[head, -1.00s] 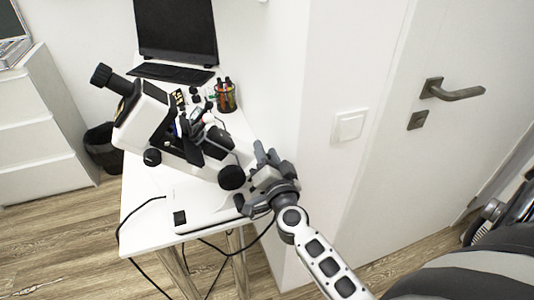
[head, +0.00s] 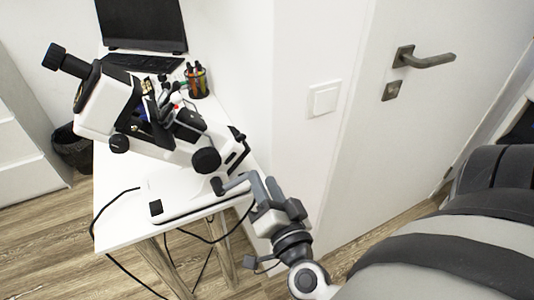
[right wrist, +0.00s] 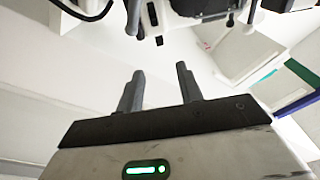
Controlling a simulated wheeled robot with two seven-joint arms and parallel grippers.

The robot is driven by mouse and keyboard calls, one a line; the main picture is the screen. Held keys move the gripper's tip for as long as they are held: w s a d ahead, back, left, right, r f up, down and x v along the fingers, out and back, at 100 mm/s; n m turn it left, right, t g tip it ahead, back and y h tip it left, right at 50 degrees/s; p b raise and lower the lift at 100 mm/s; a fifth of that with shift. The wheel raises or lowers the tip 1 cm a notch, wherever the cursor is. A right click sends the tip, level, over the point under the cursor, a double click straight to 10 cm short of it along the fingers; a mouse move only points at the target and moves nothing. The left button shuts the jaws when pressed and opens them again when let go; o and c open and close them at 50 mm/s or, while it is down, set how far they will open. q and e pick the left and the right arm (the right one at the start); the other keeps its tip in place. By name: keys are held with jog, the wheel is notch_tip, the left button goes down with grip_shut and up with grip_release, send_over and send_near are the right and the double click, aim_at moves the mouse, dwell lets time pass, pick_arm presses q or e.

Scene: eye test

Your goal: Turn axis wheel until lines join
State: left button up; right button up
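The white and black eye-test instrument (head: 100,105) stands on a white table (head: 112,215). A large round black knob (head: 206,160) sits low on its near side, and a smaller one (head: 119,143) is further left. I cannot tell which part is the axis wheel. My right gripper (head: 258,186) is to the right of and nearer than the large knob, apart from it. In the right wrist view its two fingers (right wrist: 160,74) are spread with nothing between them. Dark instrument parts (right wrist: 152,14) show beyond the fingertips. My left gripper is not in view.
A laptop (head: 142,25) and a pen holder (head: 197,82) stand behind the instrument. A wall with a light switch (head: 324,99) and a door with a handle (head: 425,60) are on the right. Black cables (head: 95,217) hang off the table. A bin (head: 72,150) is at left.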

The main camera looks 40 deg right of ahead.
jog(key=shift+s+a, duration=0.15)
jog(key=shift+s, duration=0.25)
